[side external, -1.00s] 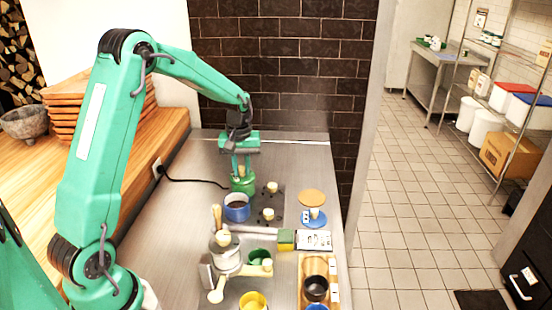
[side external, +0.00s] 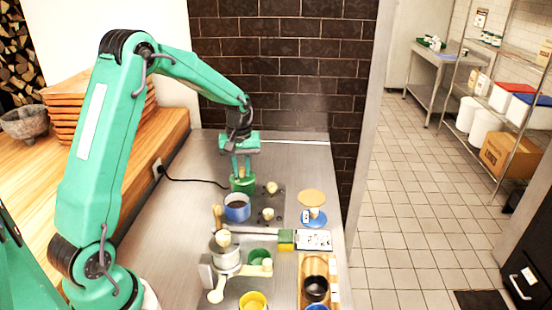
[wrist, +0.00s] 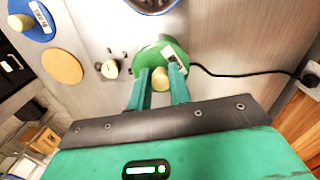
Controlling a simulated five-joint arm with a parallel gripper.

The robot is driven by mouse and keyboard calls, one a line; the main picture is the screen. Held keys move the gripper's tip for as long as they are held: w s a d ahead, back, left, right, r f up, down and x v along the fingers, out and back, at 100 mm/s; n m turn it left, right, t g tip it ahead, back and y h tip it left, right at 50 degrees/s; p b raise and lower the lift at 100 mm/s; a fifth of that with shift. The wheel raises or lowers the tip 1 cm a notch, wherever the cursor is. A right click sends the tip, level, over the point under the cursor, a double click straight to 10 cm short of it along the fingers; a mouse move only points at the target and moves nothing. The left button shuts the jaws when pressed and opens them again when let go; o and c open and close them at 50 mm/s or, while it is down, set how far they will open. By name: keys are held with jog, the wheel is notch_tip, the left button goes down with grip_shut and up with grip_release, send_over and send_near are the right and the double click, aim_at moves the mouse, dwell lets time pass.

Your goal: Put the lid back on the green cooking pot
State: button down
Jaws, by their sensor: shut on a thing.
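A small white label is beside the right finger.
Pale knobs (side external: 271,187) sit just to the right. A tan disc (side external: 311,198) and a blue lid (side external: 313,217) lie further right. A black cord (side external: 195,182) runs left to the wall. Counter behind is clear.

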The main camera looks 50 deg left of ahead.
jog(key=c, duration=0.7)
grip_release()
jog(key=shift+r, duration=0.2)
jog(key=shift+r, duration=3.35)
jog(key=shift+c, duration=0.6)
grip_shut()
jog(key=shift+f, duration=2.55)
